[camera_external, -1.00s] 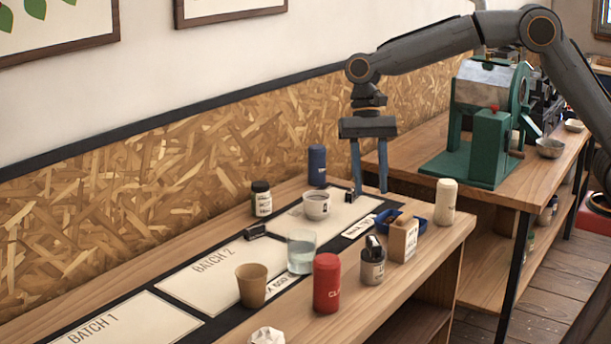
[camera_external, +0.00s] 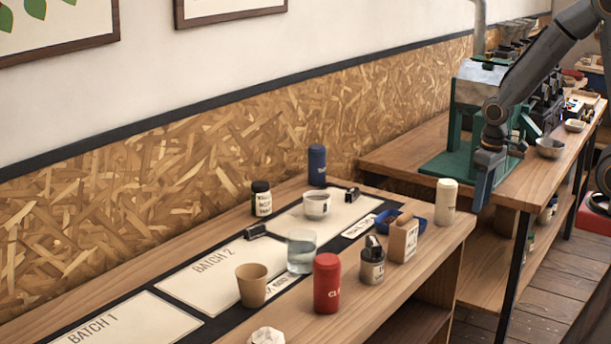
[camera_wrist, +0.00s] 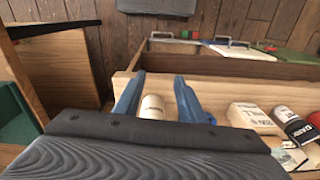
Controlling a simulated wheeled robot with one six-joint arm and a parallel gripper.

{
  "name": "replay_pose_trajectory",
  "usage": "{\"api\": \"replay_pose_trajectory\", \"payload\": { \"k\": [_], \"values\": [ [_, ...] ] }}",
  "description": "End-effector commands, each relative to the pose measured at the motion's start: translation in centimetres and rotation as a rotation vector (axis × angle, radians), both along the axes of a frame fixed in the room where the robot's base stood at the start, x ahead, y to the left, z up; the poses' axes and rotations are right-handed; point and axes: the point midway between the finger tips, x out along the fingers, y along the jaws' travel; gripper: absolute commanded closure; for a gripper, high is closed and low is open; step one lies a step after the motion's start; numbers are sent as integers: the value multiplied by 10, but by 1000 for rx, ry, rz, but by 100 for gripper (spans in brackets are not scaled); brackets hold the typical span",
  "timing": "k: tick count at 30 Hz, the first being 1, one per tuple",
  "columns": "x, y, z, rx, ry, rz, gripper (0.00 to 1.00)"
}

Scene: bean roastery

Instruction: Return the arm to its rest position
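My gripper (camera_external: 480,202) hangs fingers down in front of the green roasting machine (camera_external: 474,160), to the right of the near table. In the wrist view its two blue fingers (camera_wrist: 159,85) stand apart with nothing held between them. A cream canister (camera_external: 445,202) shows between the fingers in the wrist view (camera_wrist: 153,107), but stands apart from them on the table. My arm is folded back toward the right edge of the external view, and its base end is out of frame there.
The near table (camera_external: 438,242) holds a white cup (camera_external: 317,204), red canister (camera_external: 327,283), glass (camera_external: 301,251), paper cup (camera_external: 252,285), small box (camera_external: 403,239) and blue tray (camera_external: 420,226). A metal bowl (camera_external: 549,148) stands on the machine's bench. Wooden floor (camera_external: 540,285) lies open at right.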

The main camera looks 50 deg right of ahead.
Motion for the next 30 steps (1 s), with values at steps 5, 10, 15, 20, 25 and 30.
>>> {"api": "replay_pose_trajectory", "payload": {
  "k": [5, 10, 15, 20, 25, 30],
  "values": [
    [-31, -18, -10, -25, -23, 83, 63],
    [-34, -19, -12, -28, -23, 94, 63],
    [-34, -19, -12, -28, -22, 92, 63],
    [-34, -19, -12, -27, -22, 91, 63],
    [-33, -19, -12, -27, -22, 91, 63],
    [-33, -19, -12, -27, -22, 91, 63]
  ]
}}
